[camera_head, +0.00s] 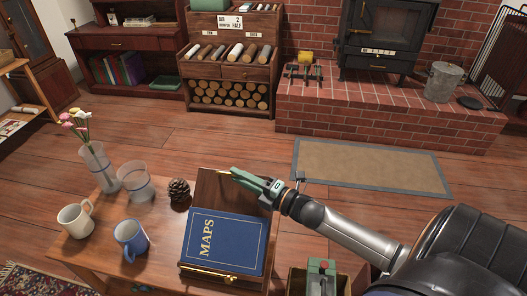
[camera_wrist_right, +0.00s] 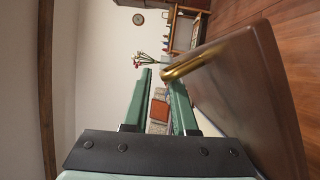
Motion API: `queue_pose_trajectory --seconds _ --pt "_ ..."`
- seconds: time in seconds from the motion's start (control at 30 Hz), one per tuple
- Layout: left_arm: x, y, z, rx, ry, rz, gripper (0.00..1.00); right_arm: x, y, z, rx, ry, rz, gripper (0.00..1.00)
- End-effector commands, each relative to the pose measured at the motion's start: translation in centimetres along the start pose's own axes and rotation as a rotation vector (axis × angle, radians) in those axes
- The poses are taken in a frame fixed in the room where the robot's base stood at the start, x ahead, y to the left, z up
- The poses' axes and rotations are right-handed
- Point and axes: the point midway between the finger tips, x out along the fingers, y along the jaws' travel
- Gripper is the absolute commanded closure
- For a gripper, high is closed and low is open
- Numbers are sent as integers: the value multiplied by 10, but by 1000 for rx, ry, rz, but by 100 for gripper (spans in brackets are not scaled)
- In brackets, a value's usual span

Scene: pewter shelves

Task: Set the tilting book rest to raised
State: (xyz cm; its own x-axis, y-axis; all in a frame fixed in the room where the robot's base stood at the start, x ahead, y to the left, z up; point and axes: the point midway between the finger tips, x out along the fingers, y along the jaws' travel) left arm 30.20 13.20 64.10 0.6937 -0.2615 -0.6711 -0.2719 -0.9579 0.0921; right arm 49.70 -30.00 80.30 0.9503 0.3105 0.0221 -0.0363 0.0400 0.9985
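The wooden book rest (camera_head: 213,187) stands on the table at the lower middle of the head view. A blue book marked MAPS (camera_head: 236,241) lies on it, above a brass strip along its near edge. How steeply the board is tilted is hard to tell. My right gripper (camera_head: 234,174) is at the far edge of the board. In the right wrist view its green fingers (camera_wrist_right: 158,84) are apart, beside the brown board (camera_wrist_right: 245,85). A brass handle (camera_wrist_right: 186,67) projects from the board across one fingertip; contact is unclear.
On the table (camera_head: 165,248) stand a white mug (camera_head: 75,221), a blue mug (camera_head: 130,238), a glass (camera_head: 135,182), a flower vase (camera_head: 98,170) and a pine cone (camera_head: 179,191). A wooden box (camera_head: 298,281) is right of the table. Floor beyond is open.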

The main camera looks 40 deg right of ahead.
Motion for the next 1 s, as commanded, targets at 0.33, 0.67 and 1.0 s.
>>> queue_pose_trajectory --seconds 0.33,0.67,1.0 --pt "-2 -2 -4 0 8 -5 100 -64 -1 -1 0 1 -4 75" --pt "-3 -3 -3 -1 5 -8 100 -102 0 -1 0 2 0 75" --pt "-2 -4 -2 -1 4 -9 100 -106 0 -1 -1 3 1 75"
